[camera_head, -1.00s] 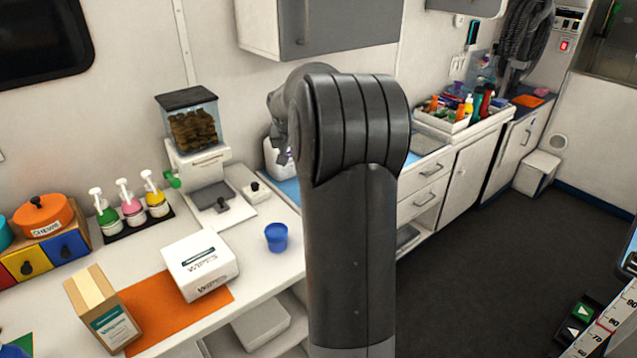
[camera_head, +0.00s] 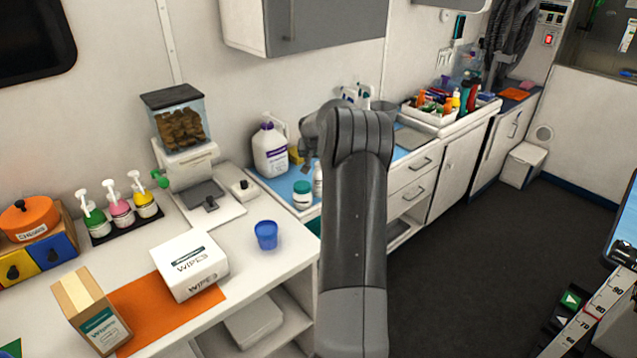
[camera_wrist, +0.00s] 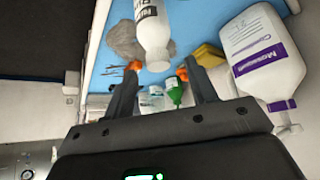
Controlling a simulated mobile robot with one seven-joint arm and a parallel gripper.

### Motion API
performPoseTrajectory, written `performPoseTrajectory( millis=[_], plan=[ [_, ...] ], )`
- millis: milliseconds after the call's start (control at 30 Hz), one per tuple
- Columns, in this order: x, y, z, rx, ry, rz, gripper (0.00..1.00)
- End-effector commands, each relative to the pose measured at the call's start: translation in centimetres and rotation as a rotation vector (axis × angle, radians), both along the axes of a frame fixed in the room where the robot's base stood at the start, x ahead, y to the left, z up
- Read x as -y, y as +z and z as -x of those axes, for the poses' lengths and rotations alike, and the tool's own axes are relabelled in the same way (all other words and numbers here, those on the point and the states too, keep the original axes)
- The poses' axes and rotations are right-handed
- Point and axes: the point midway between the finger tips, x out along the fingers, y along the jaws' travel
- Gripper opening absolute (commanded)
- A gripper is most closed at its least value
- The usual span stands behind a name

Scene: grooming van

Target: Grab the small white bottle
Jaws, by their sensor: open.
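A small white bottle (camera_head: 317,180) stands on the blue mat (camera_head: 274,183), partly hidden behind my arm in the head view. In the wrist view the white bottle (camera_wrist: 152,28), with dark print, is at the top centre, and its narrow end reaches between my gripper's orange fingertips (camera_wrist: 158,70). The fingers are apart on either side of it. I cannot tell how deep it sits between them or whether they touch it. My gripper (camera_head: 307,164) is small and partly hidden by my arm in the head view.
A large white jug with a purple label (camera_head: 270,150) stands left of my gripper, close by in the wrist view (camera_wrist: 262,50). A white jar with a teal lid (camera_head: 302,194) stands beside the small bottle. A yellow item (camera_wrist: 208,56) and a green bottle (camera_wrist: 175,90) are near the fingers.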

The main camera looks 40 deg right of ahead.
Motion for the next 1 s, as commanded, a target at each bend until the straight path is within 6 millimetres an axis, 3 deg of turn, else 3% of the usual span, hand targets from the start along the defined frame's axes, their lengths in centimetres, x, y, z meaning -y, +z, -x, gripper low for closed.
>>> performPoseTrajectory(
  millis=[400,733,1000],
  plan=[
    [1.6,-4.1,-1.4,0.0,0.0,0.0,0.52],
    [1.9,-4.7,-1.7,0.0,0.0,0.0,0.52],
    [1.8,-4.6,-1.7,0.0,0.0,0.0,0.32]
  ],
)
